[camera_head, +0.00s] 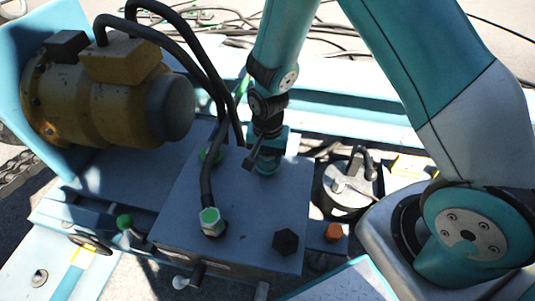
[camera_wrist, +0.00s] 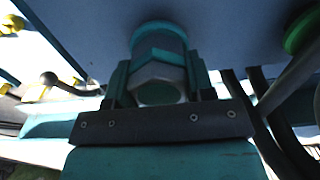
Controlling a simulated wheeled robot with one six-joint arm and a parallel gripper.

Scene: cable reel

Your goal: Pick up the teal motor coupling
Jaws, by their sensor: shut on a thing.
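The teal motor coupling (camera_wrist: 160,45) is a short teal cylinder with a hexagonal nut-like end, seen close up in the wrist view. My gripper (camera_wrist: 157,88) has a finger on each side of its hexagonal part and is shut on it. In the head view, my gripper (camera_head: 262,152) points down at the far right part of the blue-grey box top. The coupling shows there as a small teal piece (camera_head: 266,164), partly hidden by the gripper. It is at or just above the box top; I cannot tell if it touches.
The blue-grey box (camera_head: 240,205) carries a green-and-silver hose fitting (camera_head: 211,221) and a black hex fitting (camera_head: 286,241). Black hoses (camera_head: 207,150) arch close left of my gripper. A yellow motor (camera_head: 105,95) stands left. A round pump (camera_head: 350,186) and orange cap (camera_head: 334,232) are right.

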